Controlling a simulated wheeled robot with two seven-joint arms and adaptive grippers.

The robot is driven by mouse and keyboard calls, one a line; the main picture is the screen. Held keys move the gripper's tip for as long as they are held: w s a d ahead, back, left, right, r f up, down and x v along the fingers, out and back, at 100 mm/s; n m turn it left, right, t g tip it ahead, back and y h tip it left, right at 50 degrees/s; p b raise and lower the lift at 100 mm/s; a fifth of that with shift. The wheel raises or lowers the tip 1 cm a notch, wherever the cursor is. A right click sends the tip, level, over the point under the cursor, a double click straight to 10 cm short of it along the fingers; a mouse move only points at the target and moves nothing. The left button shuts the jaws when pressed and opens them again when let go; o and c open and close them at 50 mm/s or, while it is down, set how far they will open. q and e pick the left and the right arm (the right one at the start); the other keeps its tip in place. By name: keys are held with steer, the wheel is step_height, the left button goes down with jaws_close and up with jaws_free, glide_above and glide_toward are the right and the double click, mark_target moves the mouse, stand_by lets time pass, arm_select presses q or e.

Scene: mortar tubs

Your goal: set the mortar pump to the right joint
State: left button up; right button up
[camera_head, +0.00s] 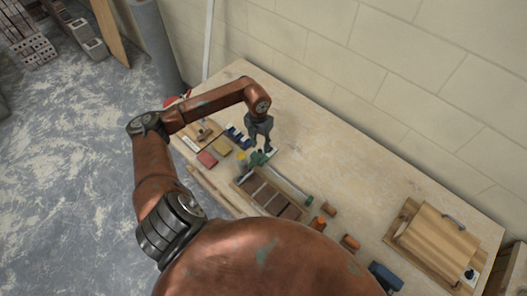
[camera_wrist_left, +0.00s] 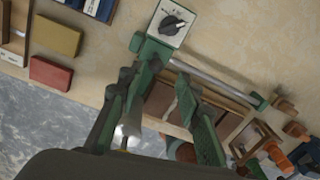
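A square white dial plate with a black round knob (camera_wrist_left: 174,24) sits at the top of the left wrist view; its markings are too small to read. It joins a green body (camera_wrist_left: 152,52) with a grey rod (camera_wrist_left: 215,82) running to a green end; this looks like the mortar pump. In the head view the green body (camera_head: 257,159) lies on the table, just below my left gripper (camera_head: 264,149). In the left wrist view my left gripper (camera_wrist_left: 155,88) has its fingers apart, with nothing seen between the tips. The knob is beyond the fingertips. My right gripper is not in view.
Brown blocks (camera_head: 270,196) lie in a row beside the rod. Red (camera_head: 207,159) and yellow (camera_head: 221,146) blocks lie left of the pump. Orange pieces (camera_head: 318,223) and a blue block (camera_head: 385,276) are near the front edge. Wooden boards (camera_head: 437,240) lie right. The table's middle right is clear.

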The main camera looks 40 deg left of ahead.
mark_target(260, 151)
arm_select(q)
steer(key=shift+a+f, duration=0.15)
steer(key=shift+a, duration=0.3)
steer(key=f, duration=0.3)
steer(key=f+p, duration=0.1)
steer(key=f, duration=0.3)
steer(key=shift+w+d+f, duration=0.1)
steer(key=shift+d+f, duration=0.05)
steer(key=shift+d, duration=0.05)
steer(key=shift+c, duration=0.4)
jaws_close()
